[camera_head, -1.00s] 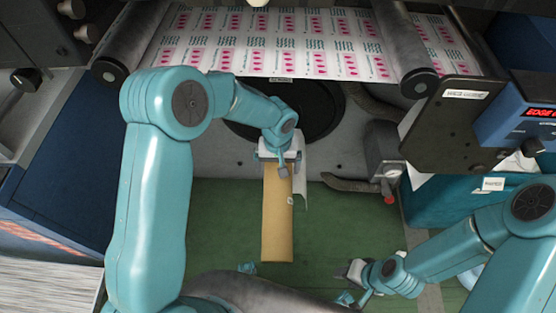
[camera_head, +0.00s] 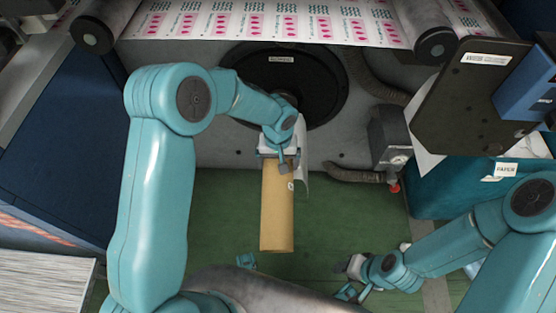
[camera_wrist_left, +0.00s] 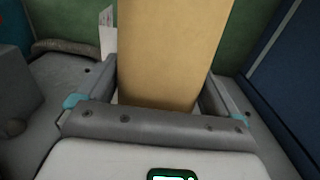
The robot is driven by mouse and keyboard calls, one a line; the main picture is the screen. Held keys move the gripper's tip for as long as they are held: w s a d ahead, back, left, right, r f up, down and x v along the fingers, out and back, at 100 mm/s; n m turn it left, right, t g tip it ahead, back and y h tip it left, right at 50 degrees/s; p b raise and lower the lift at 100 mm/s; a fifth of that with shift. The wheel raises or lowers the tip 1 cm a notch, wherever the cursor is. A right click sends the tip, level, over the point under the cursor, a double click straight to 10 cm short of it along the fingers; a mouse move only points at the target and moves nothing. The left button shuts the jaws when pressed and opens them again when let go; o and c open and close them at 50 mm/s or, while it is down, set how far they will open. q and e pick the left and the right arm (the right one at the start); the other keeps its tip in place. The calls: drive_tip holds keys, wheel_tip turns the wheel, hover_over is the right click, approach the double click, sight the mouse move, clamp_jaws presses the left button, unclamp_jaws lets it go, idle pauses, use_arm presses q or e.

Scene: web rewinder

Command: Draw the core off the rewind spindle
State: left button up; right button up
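The core (camera_head: 277,215) is a long tan cardboard tube, pointing from the machine face toward me above the green floor. My left gripper (camera_head: 279,153) is at its machine-side end. In the left wrist view the core (camera_wrist_left: 172,45) lies between both fingers (camera_wrist_left: 162,80), which appear to touch its sides. The rewind spindle is hidden behind my left gripper and wrist, in front of the round black plate (camera_head: 318,75). I cannot tell whether the core is still around it. My right gripper (camera_head: 350,279) is low at right, its fingers apart and empty, away from the core.
A white sheet (camera_head: 302,160) hangs just right of my left gripper. The printed web (camera_head: 270,22) runs between rollers (camera_head: 95,33) above. A grey box with a red knob (camera_head: 394,187) and a dark plate (camera_head: 460,105) stand at right.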

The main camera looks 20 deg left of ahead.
use_arm(q)
drive_tip(key=shift+c, duration=0.8)
drive_tip(key=shift+r, duration=0.1)
drive_tip(key=shift+r, duration=0.1)
